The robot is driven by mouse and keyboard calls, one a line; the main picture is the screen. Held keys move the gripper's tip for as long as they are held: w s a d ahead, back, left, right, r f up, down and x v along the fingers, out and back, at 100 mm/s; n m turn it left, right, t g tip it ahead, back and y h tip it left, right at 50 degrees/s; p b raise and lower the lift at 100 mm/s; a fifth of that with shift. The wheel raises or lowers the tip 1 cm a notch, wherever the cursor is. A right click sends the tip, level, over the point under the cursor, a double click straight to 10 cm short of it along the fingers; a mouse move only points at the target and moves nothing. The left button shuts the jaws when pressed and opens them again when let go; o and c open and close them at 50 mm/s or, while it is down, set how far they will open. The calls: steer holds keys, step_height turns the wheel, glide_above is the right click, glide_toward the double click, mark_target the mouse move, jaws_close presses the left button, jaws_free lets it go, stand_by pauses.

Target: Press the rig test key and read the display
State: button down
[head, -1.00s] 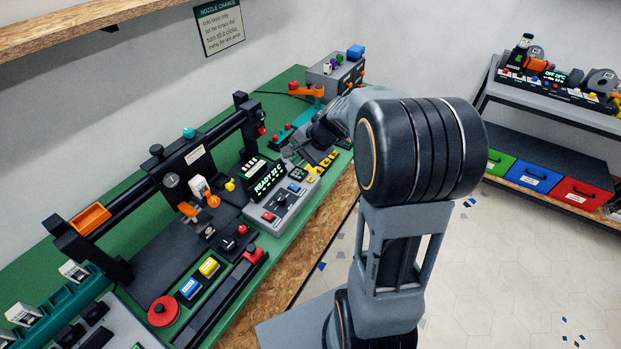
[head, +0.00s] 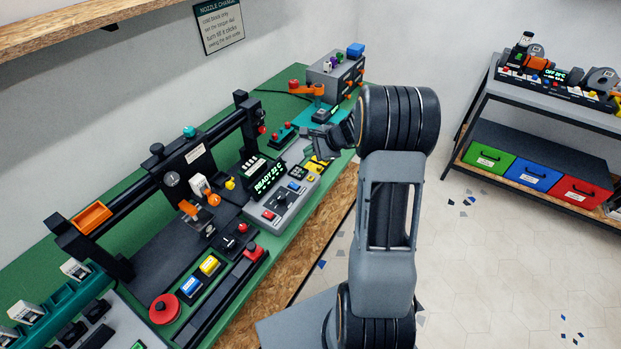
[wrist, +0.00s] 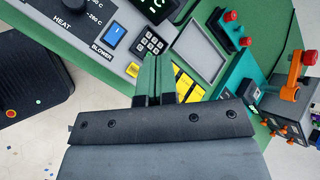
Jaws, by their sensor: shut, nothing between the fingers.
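A grey control panel (head: 283,213) on the green bench carries a lit display (head: 269,181) with green text that reads READY and a temperature, its digits hard to make out. In the wrist view it has a HEAT knob (wrist: 66,6), a blue BLOWER switch (wrist: 115,37), a small dark keypad (wrist: 150,44) and a yellow key (wrist: 132,70). I cannot tell which key is the rig test key. My gripper (wrist: 154,60) is shut and empty, its tips over the panel's edge just below the keypad. It also shows in the head view (head: 306,153).
Teal fixtures with red knobs (head: 283,133) and an orange-handled clamp (head: 309,90) stand farther back. A black gantry machine (head: 172,180) is at left. A shelf with coloured drawers (head: 537,175) is at right; floor between is clear.

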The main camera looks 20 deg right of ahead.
steer(key=b, duration=0.5)
glide_above(311, 179)
step_height(311, 179, down, 7)
steer(key=shift+f, duration=0.15)
steer(key=shift+f+b, duration=0.6)
steer(key=shift+f, duration=0.1)
steer(key=shift+f+b, duration=0.75)
steer(key=shift+b, duration=0.15)
stand_by(1.9)
steer(key=shift+r, duration=0.2)
steer(key=shift+r+p, duration=0.5)
steer(key=shift+r, duration=0.1)
steer(key=shift+r, duration=0.15)
steer(key=shift+r+p, duration=1.7)
steer(key=shift+r, duration=0.7)
